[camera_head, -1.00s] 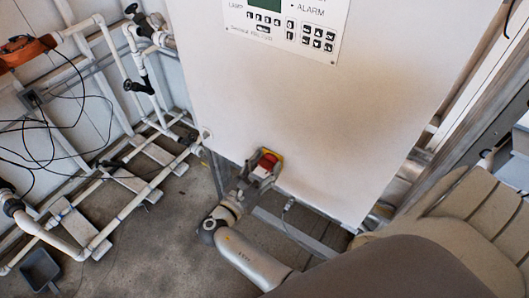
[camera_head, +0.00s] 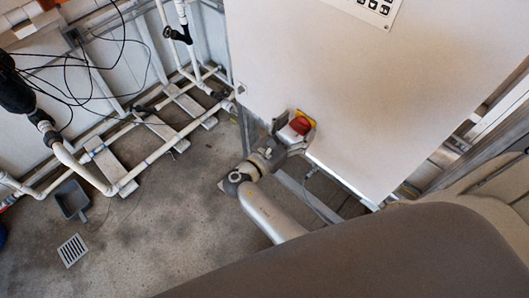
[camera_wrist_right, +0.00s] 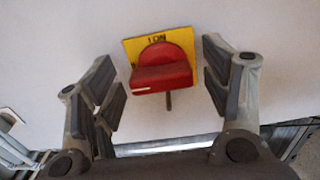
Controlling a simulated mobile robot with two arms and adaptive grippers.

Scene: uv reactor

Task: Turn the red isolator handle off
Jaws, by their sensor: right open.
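The red isolator handle (camera_head: 300,125) sits on a yellow plate (camera_head: 312,119) at the lower edge of the white cabinet. In the right wrist view the red handle (camera_wrist_right: 163,70) shows in front of its yellow plate (camera_wrist_right: 131,47), marked "1 ON". My right gripper (camera_head: 293,130) is at the handle. In the right wrist view its fingers (camera_wrist_right: 160,88) are open, one on each side of the handle, with a gap on both sides. My left gripper is not in view.
The white cabinet (camera_head: 370,85) fills the area behind the handle. White pipes (camera_head: 150,160) run along the floor at the left. A grey dustpan-like object (camera_head: 71,199) and a floor drain (camera_head: 72,250) lie on open concrete at lower left.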

